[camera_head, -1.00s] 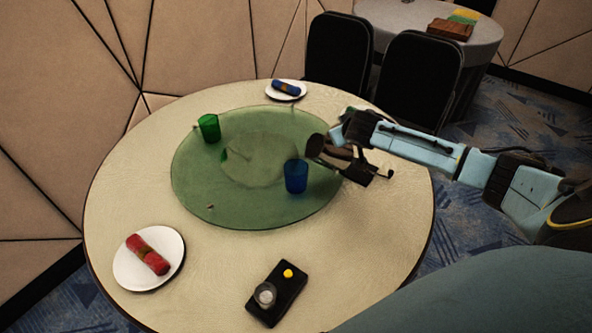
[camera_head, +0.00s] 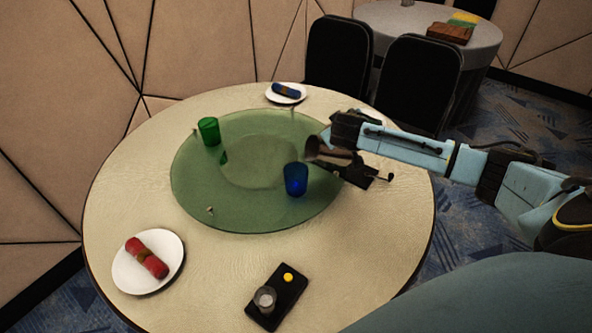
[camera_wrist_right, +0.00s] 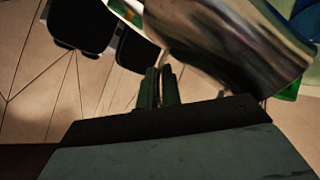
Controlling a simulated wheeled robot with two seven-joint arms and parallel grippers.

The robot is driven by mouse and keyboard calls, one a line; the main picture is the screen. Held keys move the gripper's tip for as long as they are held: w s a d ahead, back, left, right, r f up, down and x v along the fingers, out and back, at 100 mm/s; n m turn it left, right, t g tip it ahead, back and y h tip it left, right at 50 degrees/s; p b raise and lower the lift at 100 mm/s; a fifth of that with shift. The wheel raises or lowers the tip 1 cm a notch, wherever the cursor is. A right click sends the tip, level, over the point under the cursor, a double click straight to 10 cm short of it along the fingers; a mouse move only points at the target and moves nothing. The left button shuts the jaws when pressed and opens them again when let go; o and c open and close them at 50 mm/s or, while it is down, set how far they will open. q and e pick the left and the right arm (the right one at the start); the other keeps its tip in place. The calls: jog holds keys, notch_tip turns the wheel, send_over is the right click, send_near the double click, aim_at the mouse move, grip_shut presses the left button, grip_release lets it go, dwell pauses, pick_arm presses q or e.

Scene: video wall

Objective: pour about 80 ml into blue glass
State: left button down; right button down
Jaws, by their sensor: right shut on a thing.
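The blue glass (camera_head: 296,180) stands upright on the right part of the round green glass turntable (camera_head: 200,195). My right gripper (camera_head: 345,160) comes in from the right and is shut on a dark brown, shiny vessel (camera_head: 316,150). The vessel is tilted, with its end just above and right of the blue glass. The right wrist view shows the vessel (camera_wrist_right: 235,45) large at the top, beside the fingers (camera_wrist_right: 160,88). The blue glass looks brighter low down, but its liquid level cannot be told. No clear stream shows. My left gripper is not in view.
A green glass (camera_head: 209,131) stands at the turntable's back left. Plates with a red roll (camera_head: 147,258) and a blue roll (camera_head: 286,91) lie near the table edge. A black tray (camera_head: 277,297) with a small clear item and yellow knob is in front. Chairs (camera_head: 338,60) stand behind.

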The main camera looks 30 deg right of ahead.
jog(key=shift+w+a+r+n+h, duration=0.1)
jog(key=shift+a+r+n+h, duration=0.25)
jog(key=shift+r, duration=0.2)
jog(key=shift+w+a+r+n+h+p, duration=0.2)
jog(key=shift+a+r+h+p, duration=0.15)
jog(key=shift+a, duration=0.25)
jog(key=shift+w+a+r+n+h+p, duration=0.15)
jog(key=shift+a+r+h+p, duration=0.15)
jog(key=shift+a, duration=0.25)
dwell(1.5)
jog(key=shift+s, duration=0.1)
